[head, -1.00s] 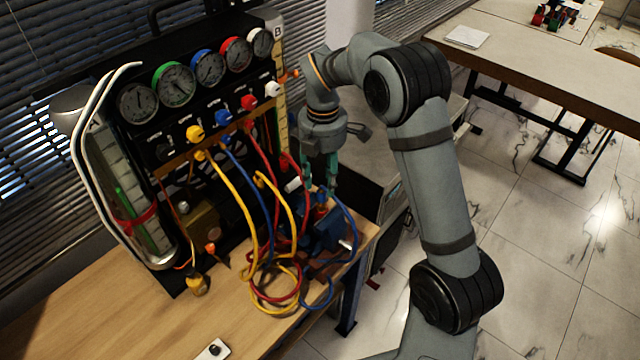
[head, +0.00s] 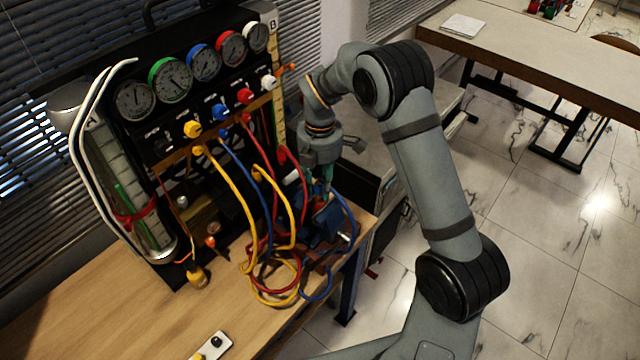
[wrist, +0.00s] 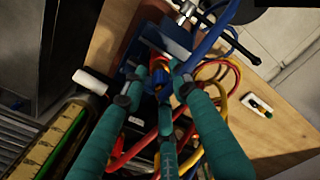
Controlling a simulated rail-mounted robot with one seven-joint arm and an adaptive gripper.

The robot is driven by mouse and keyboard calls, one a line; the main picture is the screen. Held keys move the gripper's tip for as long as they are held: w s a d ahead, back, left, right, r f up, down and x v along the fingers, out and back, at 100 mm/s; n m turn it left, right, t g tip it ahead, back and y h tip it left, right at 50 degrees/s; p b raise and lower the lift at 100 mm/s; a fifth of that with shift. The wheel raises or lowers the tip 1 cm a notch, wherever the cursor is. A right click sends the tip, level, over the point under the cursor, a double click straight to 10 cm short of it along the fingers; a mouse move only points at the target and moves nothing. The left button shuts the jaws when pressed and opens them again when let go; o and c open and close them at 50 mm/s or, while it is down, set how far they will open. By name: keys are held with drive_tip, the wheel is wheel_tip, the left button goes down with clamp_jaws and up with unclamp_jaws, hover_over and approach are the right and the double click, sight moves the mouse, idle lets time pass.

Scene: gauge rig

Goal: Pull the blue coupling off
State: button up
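My gripper (head: 322,182) points down over the right end of the bench, among the hoses. In the wrist view its teal fingers (wrist: 157,76) stand apart, with a gap between the tips. A small blue piece that looks like the blue coupling (wrist: 164,93) shows between the fingers, with no clear contact on both sides. In the head view my gripper largely hides the coupling. A blue hose (head: 351,212) loops down on the right of the gripper. A blue block-like fixture (head: 327,222) stands just below the gripper; it also shows in the wrist view (wrist: 165,38).
The black gauge panel (head: 160,140) with coloured knobs stands to the left. Yellow (head: 226,195) and red hoses (head: 264,150) hang from it and coil on the bench (head: 130,300) close to the gripper. The left bench front is mostly clear.

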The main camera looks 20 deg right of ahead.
drive_tip(key=c, duration=0.6)
clamp_jaws()
